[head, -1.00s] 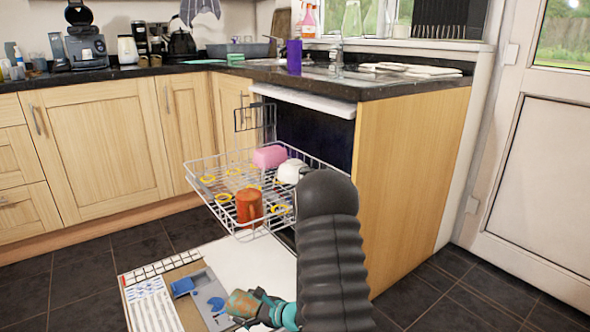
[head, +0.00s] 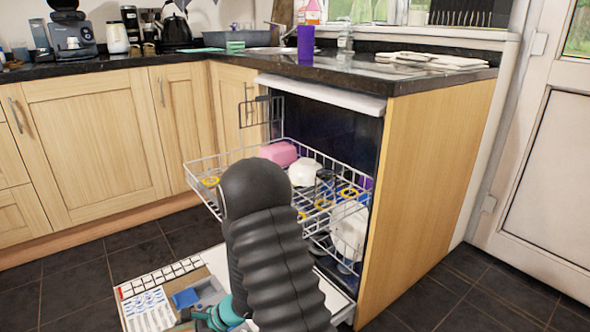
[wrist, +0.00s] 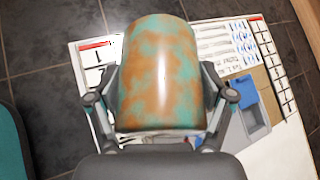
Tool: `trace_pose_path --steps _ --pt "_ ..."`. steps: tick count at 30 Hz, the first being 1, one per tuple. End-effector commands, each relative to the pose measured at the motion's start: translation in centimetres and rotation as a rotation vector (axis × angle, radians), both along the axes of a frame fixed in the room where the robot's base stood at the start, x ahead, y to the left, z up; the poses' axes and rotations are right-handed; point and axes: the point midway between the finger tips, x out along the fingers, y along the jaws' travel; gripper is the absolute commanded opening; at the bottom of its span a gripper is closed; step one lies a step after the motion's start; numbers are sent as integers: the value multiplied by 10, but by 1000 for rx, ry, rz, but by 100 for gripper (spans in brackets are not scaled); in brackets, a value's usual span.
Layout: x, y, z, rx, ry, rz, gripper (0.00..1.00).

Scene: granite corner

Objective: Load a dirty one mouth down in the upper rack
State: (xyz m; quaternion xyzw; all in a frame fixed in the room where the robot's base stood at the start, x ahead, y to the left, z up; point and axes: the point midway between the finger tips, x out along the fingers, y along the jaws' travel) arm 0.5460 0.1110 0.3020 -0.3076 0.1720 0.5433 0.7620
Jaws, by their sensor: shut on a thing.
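My gripper (wrist: 165,110) is shut on a mottled orange and teal cup (wrist: 160,75), with one finger on each side of it. In the head view my gripper (head: 213,316) is low at the bottom edge, in front of the dishwasher, and the cup is mostly out of sight there. Which way the cup's mouth faces is not clear. The upper rack (head: 225,154) is pulled out. A pink block-like item (head: 279,153), a white upturned cup or bowl (head: 303,172) and yellow rings (head: 348,192) are in it. My arm hides its front middle.
A board with printed charts and a blue-grey tray (wrist: 236,105) lies below the cup. White dishes (head: 349,230) stand below the upper rack at right. A wooden end panel (head: 430,170) bounds the dishwasher's right. A purple cup (head: 305,45) stands on the counter.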

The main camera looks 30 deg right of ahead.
Motion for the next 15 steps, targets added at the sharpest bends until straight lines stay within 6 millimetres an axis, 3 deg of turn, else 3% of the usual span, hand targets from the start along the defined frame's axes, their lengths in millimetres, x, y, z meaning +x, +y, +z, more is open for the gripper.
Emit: trace_pose_path --steps 1,11,15 --pt "5 10 14 -26 -9 49 26" --pt "2 61 51 -222 17 341 26" --pt "9 52 74 -289 14 434 26"
